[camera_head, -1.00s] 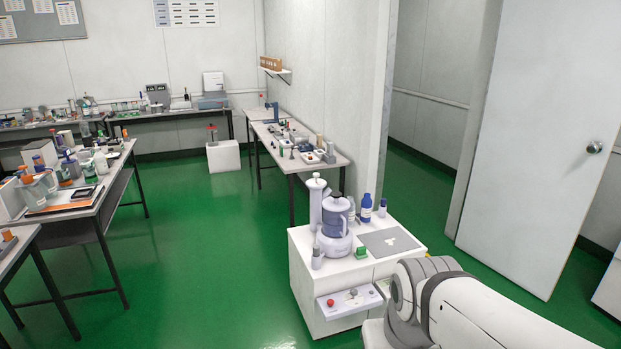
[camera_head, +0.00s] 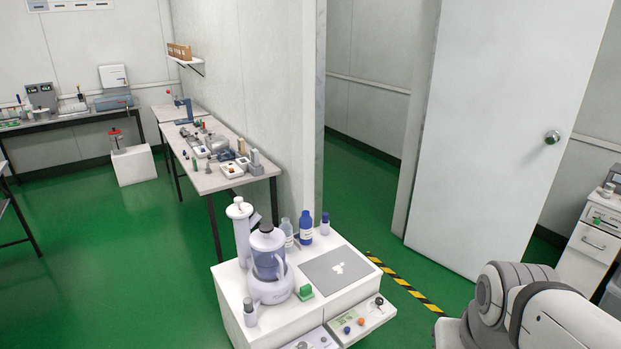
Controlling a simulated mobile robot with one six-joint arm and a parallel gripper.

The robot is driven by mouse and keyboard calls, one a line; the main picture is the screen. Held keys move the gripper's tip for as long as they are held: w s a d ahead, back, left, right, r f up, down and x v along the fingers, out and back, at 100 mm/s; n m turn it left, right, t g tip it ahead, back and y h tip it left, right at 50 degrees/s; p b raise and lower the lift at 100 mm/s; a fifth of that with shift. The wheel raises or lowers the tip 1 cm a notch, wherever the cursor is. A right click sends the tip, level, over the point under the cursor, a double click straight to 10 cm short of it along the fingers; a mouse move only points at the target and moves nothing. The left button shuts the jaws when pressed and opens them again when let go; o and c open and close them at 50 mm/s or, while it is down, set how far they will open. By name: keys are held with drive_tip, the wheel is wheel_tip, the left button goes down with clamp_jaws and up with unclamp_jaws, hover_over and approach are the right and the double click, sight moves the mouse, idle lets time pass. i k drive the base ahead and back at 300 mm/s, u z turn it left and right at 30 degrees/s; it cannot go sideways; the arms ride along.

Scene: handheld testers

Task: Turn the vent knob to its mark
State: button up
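No vent knob or mark can be made out for certain. A white cabinet (camera_head: 232,300) stands at the bottom centre. Which of these, if any, is the vent knob I cannot tell. My arm shows at the lower right, to the right of the cabinet; my gripper is out of view.
A bench (camera_head: 215,180) stands behind. Striped floor tape (camera_head: 405,286) and a white door (camera_head: 490,150) lie to the right.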

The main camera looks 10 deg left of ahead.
sight(238, 201)
drive_tip(key=z, duration=0.15)
drive_tip(key=i, duration=1.2)
drive_tip(key=u, duration=0.95)
drive_tip(key=i, duration=0.85)
drive_tip(key=u, duration=0.7)
